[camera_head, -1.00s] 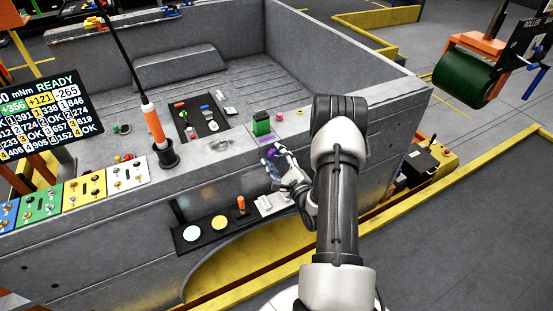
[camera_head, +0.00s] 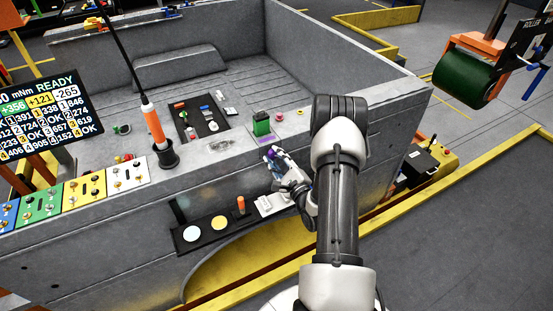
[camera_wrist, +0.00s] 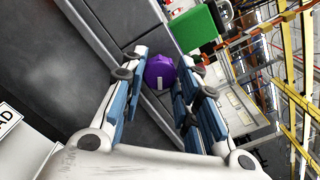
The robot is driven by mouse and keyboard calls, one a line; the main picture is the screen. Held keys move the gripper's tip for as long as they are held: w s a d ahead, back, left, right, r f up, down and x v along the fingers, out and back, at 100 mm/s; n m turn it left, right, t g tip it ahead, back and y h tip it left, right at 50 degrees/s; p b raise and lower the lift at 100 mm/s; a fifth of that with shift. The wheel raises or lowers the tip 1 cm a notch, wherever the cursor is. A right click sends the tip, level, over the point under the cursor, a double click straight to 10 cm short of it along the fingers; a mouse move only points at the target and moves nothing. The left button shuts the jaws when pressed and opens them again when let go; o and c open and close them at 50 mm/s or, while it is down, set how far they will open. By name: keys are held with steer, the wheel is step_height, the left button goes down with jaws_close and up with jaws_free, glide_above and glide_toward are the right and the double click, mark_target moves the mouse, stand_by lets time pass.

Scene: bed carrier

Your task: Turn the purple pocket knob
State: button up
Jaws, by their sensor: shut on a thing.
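The purple knob (camera_wrist: 159,73) shows in the wrist view between the fingertips of my gripper (camera_wrist: 157,85). It is a round purple knob with a pale mark on its face, set on the grey side wall of the bed. My gripper is shut on it, with the blue finger pads on either side. In the head view my gripper (camera_head: 274,156) reaches the wall just below the green block, and only a little purple shows there; the fingers hide most of the knob.
A green block (camera_head: 261,124) stands on the ledge above the knob. Below are a dark shelf (camera_head: 205,236) with round pads and an orange peg (camera_head: 241,203). An orange-handled antenna tool (camera_head: 154,127) stands left. Several coloured switch panels (camera_head: 84,190) line the ledge.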

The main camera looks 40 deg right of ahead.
steer(key=shift+n, duration=0.3)
steer(key=n+b, duration=0.3)
steer(key=n, duration=0.2)
steer(key=shift+f+n, duration=0.15)
steer(key=shift+n, duration=0.25)
steer(key=n+b, duration=0.2)
steer(key=n, duration=0.1)
steer(key=shift+n+b, duration=0.3)
steer(key=n+b, duration=0.2)
steer(key=n, duration=0.1)
steer(key=shift+n, duration=0.3)
steer(key=n+b, duration=0.3)
steer(key=n, duration=0.1)
steer(key=shift+b, duration=0.35)
steer(key=shift+n+b, duration=0.6)
steer(key=shift+n, duration=1.6)
steer(key=o, duration=1.1)
steer(key=shift+c, duration=0.2)
